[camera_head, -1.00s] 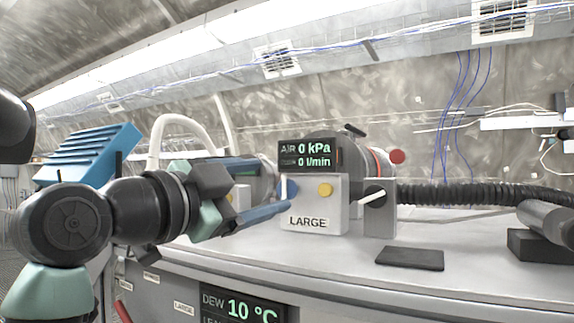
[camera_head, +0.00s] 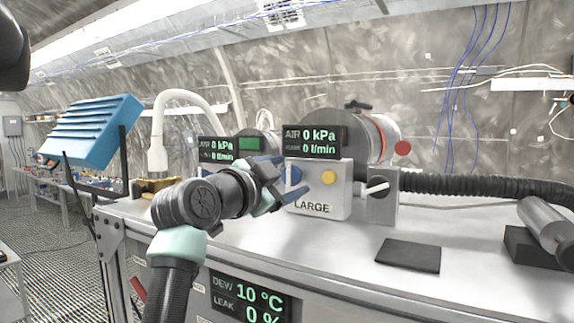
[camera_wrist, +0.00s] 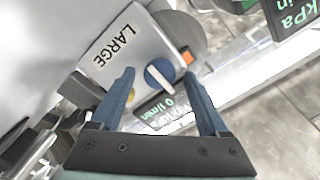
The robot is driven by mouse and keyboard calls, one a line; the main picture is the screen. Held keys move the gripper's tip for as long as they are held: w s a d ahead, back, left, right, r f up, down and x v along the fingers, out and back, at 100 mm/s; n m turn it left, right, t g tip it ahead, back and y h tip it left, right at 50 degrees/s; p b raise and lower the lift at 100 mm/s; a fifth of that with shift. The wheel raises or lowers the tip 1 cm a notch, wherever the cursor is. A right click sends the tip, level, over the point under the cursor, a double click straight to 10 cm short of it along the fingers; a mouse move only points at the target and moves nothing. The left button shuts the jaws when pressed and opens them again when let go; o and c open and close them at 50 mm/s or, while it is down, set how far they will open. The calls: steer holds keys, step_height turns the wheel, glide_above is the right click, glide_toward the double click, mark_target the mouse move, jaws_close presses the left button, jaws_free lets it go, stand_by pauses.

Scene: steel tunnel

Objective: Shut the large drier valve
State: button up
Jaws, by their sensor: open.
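The large drier's light grey box (camera_head: 320,203), labelled LARGE, stands on the bench with a yellow button (camera_head: 328,177) and a blue knob (camera_head: 293,175) on its front. In the wrist view the blue knob (camera_wrist: 159,73) shows a white pointer line. My gripper (camera_head: 290,176) is open in front of the box, its blue fingers partly covering the knob in the head view. In the wrist view my gripper (camera_wrist: 158,76) has one fingertip on each side of the knob; contact cannot be told. A black dial with a white lever (camera_head: 378,187) is on a grey bracket right of the box.
A display (camera_head: 315,141) above the box reads 0 kPa and 0 l/min. A second display (camera_head: 217,150) stands to the left. A black hose (camera_head: 470,186) runs right. A black pad (camera_head: 408,256) lies on the bench (camera_head: 340,255), with clear surface around it.

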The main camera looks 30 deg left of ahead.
steer(key=shift+w, duration=0.2)
steer(key=shift+c, duration=0.2)
jaws_close()
